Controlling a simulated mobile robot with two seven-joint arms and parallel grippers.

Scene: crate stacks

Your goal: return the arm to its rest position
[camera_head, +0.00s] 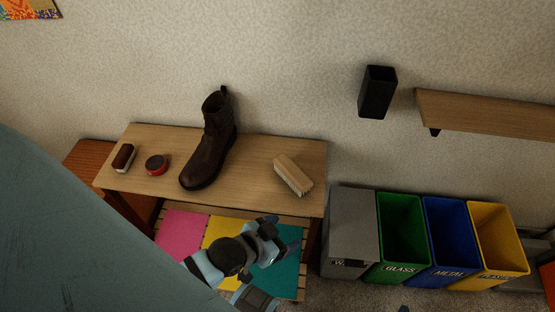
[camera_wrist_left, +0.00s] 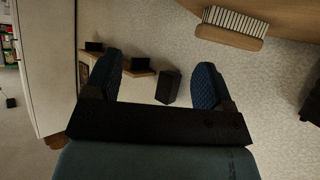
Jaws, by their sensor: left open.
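My left gripper (camera_head: 283,234) is in front of the wooden table (camera_head: 250,150), over the coloured panels of the low slatted rack. Its two blue padded fingers are apart in the left wrist view (camera_wrist_left: 157,82), with nothing between them. A wooden brush (camera_head: 293,174) with pale bristles lies on the table's right part. It also shows in the left wrist view (camera_wrist_left: 230,30), apart from the fingers. My right gripper is not in view.
A dark brown boot (camera_head: 209,145), a red-and-black tin (camera_head: 156,165) and a small dark brush (camera_head: 124,157) stand on the table. Grey, green (camera_head: 402,230), blue and yellow bins stand to the right. A wall shelf (camera_head: 480,112) and a black wall box (camera_head: 377,92) are above.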

